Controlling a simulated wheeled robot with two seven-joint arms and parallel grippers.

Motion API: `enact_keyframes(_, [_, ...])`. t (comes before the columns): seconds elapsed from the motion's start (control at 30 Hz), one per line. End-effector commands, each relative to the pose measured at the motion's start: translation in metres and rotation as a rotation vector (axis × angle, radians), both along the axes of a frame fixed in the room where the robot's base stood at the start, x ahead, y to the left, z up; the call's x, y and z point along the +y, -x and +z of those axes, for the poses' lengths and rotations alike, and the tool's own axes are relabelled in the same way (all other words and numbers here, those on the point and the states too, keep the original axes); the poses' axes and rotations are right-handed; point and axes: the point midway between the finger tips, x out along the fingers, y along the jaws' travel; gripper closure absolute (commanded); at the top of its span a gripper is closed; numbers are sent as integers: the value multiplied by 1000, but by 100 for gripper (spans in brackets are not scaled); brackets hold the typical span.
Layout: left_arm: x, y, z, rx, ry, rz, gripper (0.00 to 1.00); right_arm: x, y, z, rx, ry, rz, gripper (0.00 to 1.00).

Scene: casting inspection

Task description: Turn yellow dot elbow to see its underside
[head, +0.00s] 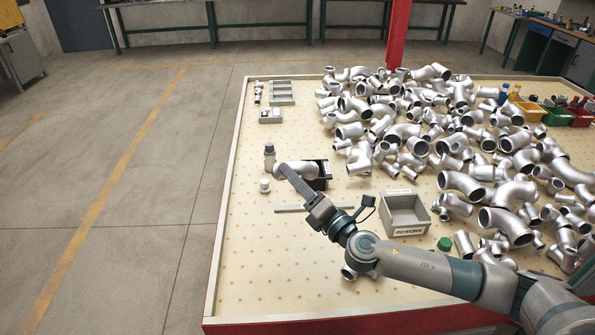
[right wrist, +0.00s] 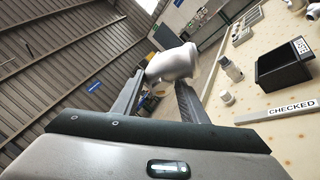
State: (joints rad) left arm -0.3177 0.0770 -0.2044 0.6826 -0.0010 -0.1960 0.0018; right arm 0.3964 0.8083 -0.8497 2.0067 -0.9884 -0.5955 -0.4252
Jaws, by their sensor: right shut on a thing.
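A silver-grey pipe elbow (head: 298,167) is in my right gripper (head: 287,172), raised over the left part of the table. In the right wrist view the elbow (right wrist: 174,63) sits between the two fingertips (right wrist: 163,84), which are shut on it. It shows there as a smooth, pale curved body. I see no yellow dot on it in either view; parts of its surface are hidden or turned away. My left gripper is in neither view.
A black box (head: 321,178) stands just behind the elbow. Small pale containers (head: 265,185) stand to its left. A grey REWORK bin (head: 405,229) is to the right, near a large heap of metal fittings (head: 450,130). A CHECKED strip (right wrist: 292,107) lies on the table; the front left is clear.

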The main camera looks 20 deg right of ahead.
Motion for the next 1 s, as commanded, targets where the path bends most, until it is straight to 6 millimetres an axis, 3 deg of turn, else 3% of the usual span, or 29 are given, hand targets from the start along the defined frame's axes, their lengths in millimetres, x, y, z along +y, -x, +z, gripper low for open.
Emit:
enact_keyframes(0.43, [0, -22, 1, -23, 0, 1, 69, 1, 0, 0, -8, 3, 5, 100])
enact_keyframes(0.8, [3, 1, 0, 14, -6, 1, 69, 2, 1, 0, -5, 5, 1, 100])
enact_keyframes(1.0, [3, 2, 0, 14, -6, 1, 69, 2, 1, 0, -5, 5, 3, 100])
